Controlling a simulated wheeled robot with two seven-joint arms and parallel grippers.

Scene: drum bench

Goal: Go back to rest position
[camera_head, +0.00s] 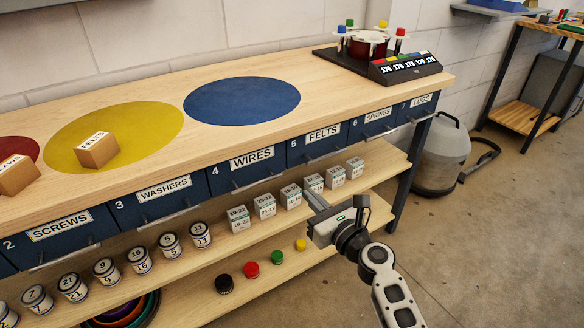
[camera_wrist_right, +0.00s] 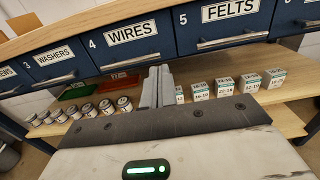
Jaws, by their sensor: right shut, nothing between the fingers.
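My right gripper (camera_head: 316,200) is in front of the bench's upper shelf, beside the row of small white boxes, with its fingers pointing at the shelf. Its fingers are together and hold nothing. In the right wrist view the closed fingers (camera_wrist_right: 157,88) point at the shelf below the WIRES drawer (camera_wrist_right: 131,34), and they hide part of the box row. I cannot tell whether the fingertips touch a box. My left gripper is in neither view.
The wooden bench (camera_head: 240,150) has labelled blue drawers. A FELTS box (camera_head: 98,152) stands on a yellow disc (camera_head: 150,118). White boxes (camera_head: 265,206) and cans (camera_head: 137,260) line the upper shelf. Coloured knobs (camera_head: 250,270) are lower. A grey vacuum (camera_head: 440,155) stands right. Floor in front is clear.

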